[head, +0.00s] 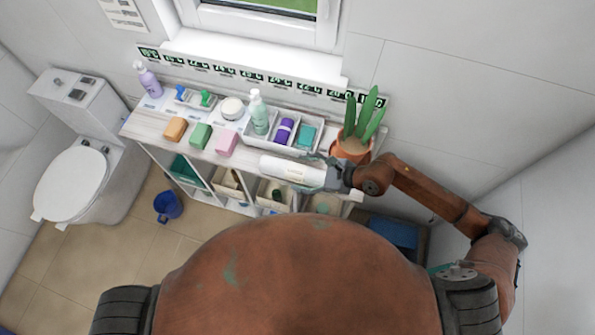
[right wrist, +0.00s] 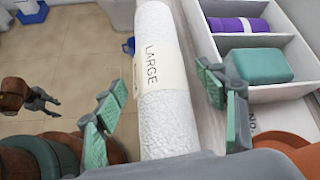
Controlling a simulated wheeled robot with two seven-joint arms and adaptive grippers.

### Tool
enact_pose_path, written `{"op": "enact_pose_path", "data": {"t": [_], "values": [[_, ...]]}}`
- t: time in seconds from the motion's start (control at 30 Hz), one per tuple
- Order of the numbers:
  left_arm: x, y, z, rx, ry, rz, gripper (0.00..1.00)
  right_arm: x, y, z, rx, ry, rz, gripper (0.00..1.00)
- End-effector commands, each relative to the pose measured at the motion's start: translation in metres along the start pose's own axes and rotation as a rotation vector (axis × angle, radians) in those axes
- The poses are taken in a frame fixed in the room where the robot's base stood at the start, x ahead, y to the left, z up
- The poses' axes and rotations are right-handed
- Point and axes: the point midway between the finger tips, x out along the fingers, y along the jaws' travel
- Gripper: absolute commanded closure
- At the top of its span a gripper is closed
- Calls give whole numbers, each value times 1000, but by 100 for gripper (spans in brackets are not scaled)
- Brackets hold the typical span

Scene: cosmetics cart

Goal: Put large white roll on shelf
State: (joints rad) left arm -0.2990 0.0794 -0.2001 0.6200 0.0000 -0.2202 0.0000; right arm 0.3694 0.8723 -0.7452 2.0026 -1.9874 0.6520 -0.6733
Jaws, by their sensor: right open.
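The large white roll (head: 290,170) lies on its side along the front edge of the shelf unit's wooden top (head: 150,122), in front of the white divided tray. In the right wrist view the roll (right wrist: 165,110) carries a cream band reading "LARGE". My right gripper (head: 326,174) is at the roll's right end. Its green-padded fingers (right wrist: 165,98) stand open on either side of the roll, with gaps visible. I cannot tell whether the roll rests fully on the top.
A white tray (head: 290,143) holds a purple roll (head: 284,131) and a teal block (head: 306,136). A potted plant (head: 351,147) stands close to my right gripper. Soap bars, bottles and a jar line the top. Bins sit in the compartments below. A blue bucket (head: 168,207) stands on the floor.

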Motion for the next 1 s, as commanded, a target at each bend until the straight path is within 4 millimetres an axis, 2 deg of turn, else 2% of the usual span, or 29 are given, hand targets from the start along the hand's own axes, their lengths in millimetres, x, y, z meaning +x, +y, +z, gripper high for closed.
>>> {"op": "enact_pose_path", "data": {"t": [0.1,0.2,0.47,1.0], "values": [[-2,0,0,0,0,0,60,17,-1,2,1,-3,0,35],[-2,0,0,0,0,0,60,24,0,1,2,-1,1,35],[-2,0,0,0,0,0,60,26,0,0,2,-1,1,35],[-2,0,0,0,0,0,60,26,0,0,2,-1,0,72]]}}
